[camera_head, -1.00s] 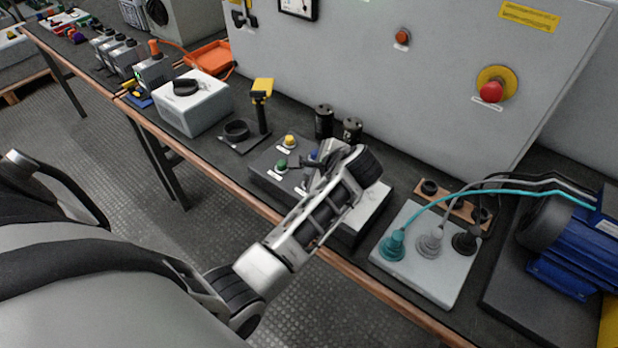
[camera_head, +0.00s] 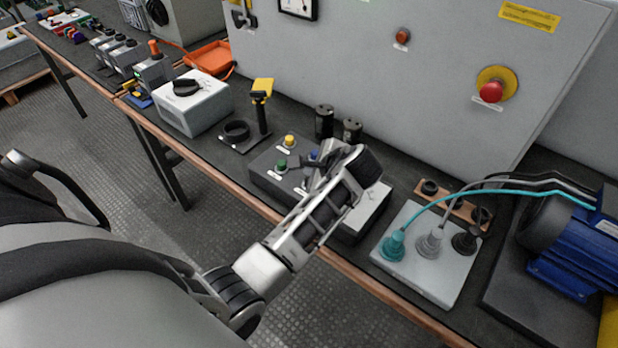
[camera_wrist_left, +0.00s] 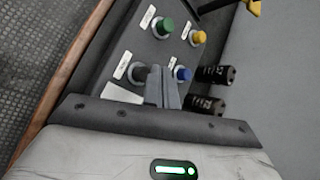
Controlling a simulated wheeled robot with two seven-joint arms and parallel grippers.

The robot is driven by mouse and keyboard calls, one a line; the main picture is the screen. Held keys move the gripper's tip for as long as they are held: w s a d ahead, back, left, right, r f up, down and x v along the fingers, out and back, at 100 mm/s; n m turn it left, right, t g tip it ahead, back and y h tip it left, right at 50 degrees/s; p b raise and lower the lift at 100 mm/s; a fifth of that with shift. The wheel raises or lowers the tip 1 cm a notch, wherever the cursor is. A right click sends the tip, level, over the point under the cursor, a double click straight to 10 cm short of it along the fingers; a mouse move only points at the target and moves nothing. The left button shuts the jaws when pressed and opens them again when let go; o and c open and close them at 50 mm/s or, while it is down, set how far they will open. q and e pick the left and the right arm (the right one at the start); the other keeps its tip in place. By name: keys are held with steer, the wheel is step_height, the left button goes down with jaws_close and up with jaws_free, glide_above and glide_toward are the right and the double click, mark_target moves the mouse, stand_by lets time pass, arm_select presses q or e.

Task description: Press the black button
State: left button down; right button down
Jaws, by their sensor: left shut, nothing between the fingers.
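The button box (camera_head: 264,181) is a dark panel on the bench with green, yellow, blue and black buttons. In the left wrist view the black button (camera_wrist_left: 138,72) is a dark grey knob beside a white label. My left gripper (camera_head: 312,174) is over the right part of the box, shut and empty. In the wrist view its closed fingers (camera_wrist_left: 163,76) show between the black button and the blue button (camera_wrist_left: 182,73); I cannot tell whether they touch either. In the head view the gripper hides the black button. My right gripper is not in view.
The green button (camera_head: 281,165) and yellow button (camera_head: 290,140) are close to the gripper. Two black cylinders (camera_head: 324,121) stand behind the box. A plate with cable plugs (camera_head: 428,270) lies to the right. A grey cabinet (camera_head: 400,90) rises behind the bench.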

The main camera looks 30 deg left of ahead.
arm_select(q)
steer(key=shift+f, duration=0.1)
stand_by(0.4)
steer(key=shift+f, duration=1.35)
stand_by(0.8)
steer(key=shift+r, duration=0.1)
steer(key=shift+r+p, duration=0.6)
steer(key=shift+r, duration=0.7)
steer(key=shift+r, duration=0.1)
step_height(320, 180, up, 5)
steer(key=shift+f, duration=0.1)
